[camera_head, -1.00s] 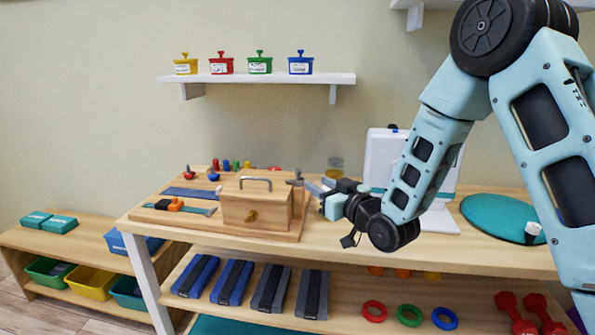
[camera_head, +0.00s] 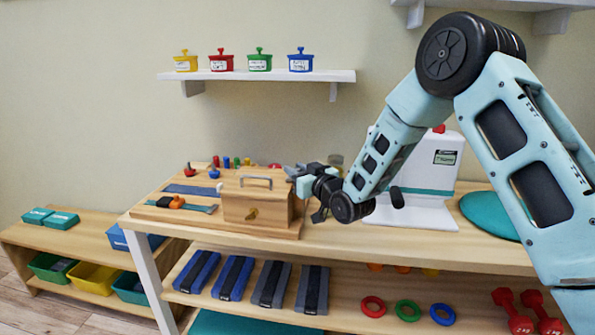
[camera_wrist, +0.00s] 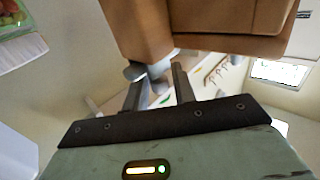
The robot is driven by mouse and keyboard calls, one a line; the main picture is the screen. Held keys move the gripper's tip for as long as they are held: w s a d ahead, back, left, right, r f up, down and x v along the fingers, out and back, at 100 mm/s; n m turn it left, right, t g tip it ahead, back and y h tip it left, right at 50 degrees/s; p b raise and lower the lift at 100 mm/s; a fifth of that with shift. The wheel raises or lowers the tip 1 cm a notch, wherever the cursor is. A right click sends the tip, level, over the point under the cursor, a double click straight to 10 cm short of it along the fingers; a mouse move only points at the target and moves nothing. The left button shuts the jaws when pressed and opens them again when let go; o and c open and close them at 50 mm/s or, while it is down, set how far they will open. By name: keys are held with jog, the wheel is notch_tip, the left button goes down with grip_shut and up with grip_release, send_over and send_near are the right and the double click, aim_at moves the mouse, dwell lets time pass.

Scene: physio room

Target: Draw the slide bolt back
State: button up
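A wooden box (camera_head: 240,206) with a metal handle on its lid and a brass knob on its front stands on a board on the table. It fills the top of the wrist view (camera_wrist: 210,22). A grey metal piece that looks like the slide bolt (camera_wrist: 153,71) sticks out by the box in the wrist view; in the head view my gripper mostly hides it. My gripper (camera_head: 297,173) is at the box's right side. In the wrist view its two fingers (camera_wrist: 160,82) are apart, with the grey piece at their tips. I cannot tell whether they touch it.
The wooden board (camera_head: 165,213) also carries an orange-buckled strap (camera_head: 180,204) and several coloured pegs. A white device (camera_head: 425,190) stands right of my gripper, behind my arm. A teal disc (camera_head: 485,214) lies farther right. A shelf with coloured pots (camera_head: 260,76) hangs above.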

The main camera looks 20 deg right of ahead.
grip_shut()
jog(key=shift+s+d+b, duration=0.3)
jog(key=shift+s+d, duration=0.05)
jog(key=shift+d, duration=0.4)
jog(key=shift+s+d+b, duration=0.25)
jog(key=shift+s+d, duration=0.1)
jog(key=shift+d, duration=0.4)
jog(key=shift+o, duration=1.8)
grip_release()
jog(key=shift+s, duration=0.15)
jog(key=p+v, duration=0.3)
jog(key=v, duration=1.4)
jog(key=shift+d, duration=0.15)
jog(key=shift+s, duration=0.1)
